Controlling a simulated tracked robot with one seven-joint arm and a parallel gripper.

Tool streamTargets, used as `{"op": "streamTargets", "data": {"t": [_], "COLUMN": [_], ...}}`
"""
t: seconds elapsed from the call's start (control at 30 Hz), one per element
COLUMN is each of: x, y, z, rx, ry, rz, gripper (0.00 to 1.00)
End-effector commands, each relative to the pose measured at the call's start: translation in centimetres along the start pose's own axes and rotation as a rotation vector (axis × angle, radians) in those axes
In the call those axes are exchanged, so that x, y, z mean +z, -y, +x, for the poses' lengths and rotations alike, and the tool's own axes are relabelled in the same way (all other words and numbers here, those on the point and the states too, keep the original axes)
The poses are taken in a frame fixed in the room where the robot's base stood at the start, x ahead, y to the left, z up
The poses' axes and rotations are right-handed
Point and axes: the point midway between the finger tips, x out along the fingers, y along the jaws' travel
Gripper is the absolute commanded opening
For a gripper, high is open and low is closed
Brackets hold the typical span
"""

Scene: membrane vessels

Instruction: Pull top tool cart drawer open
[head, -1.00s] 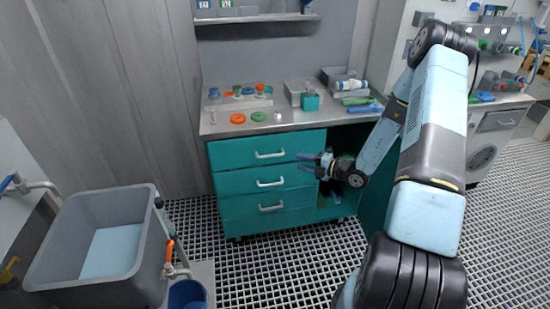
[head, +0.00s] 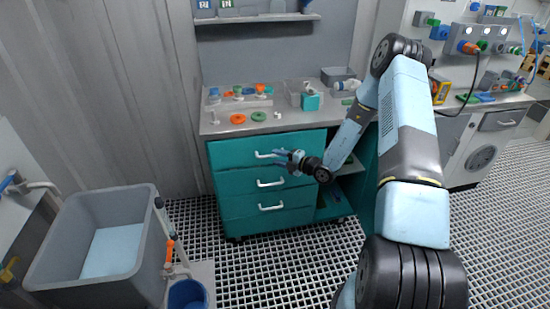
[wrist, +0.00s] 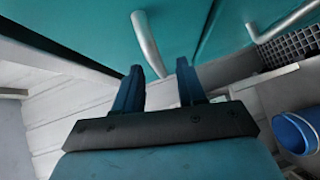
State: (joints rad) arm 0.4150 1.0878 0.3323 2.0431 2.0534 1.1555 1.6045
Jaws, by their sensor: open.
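The teal tool cart (head: 225,206) has several drawers with white bar handles. The top drawer (head: 232,153) is shut, and its handle (head: 262,155) shows just left of my gripper. My gripper (head: 278,158) is open and empty in front of the cart, near the top drawer's right half. In the wrist view, my gripper (wrist: 160,82) has two blue fingers spread apart, and a white bar handle (wrist: 147,42) lies just beyond and between the fingertips. I cannot tell whether they touch it. A second handle (wrist: 280,22) shows at the upper right, on the neighbouring drawer.
The cart top (head: 215,128) holds orange and green rings, small bottles and bins. An open compartment (head: 340,200) is right of the drawers. A grey sink tub (head: 60,230) and blue bucket (head: 187,295) stand at the left. The grated floor before the cart is clear.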

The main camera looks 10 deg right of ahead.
Motion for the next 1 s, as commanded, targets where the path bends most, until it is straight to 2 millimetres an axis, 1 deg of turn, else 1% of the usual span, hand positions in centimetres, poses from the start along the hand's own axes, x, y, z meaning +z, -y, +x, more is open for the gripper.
{"op": "streamTargets", "data": {"t": [0.1,0.2,0.57,0.9,0.97,1.0], "x": [-0.1,0.0,0.0,0.0,0.0,0.0], "y": [0.0,0.0,0.0,0.0,0.1,0.1], "z": [1.2,1.8,2.1,2.1,2.1,2.0], "rx": [0.000,0.000,0.000,-0.001,-0.001,-0.001], "ry": [-0.001,-0.001,0.000,0.000,0.000,0.000], "rz": [0.000,0.000,0.000,0.000,0.000,0.000], "gripper": [0.40,0.40,0.39,0.07,0.01,0.00]}}
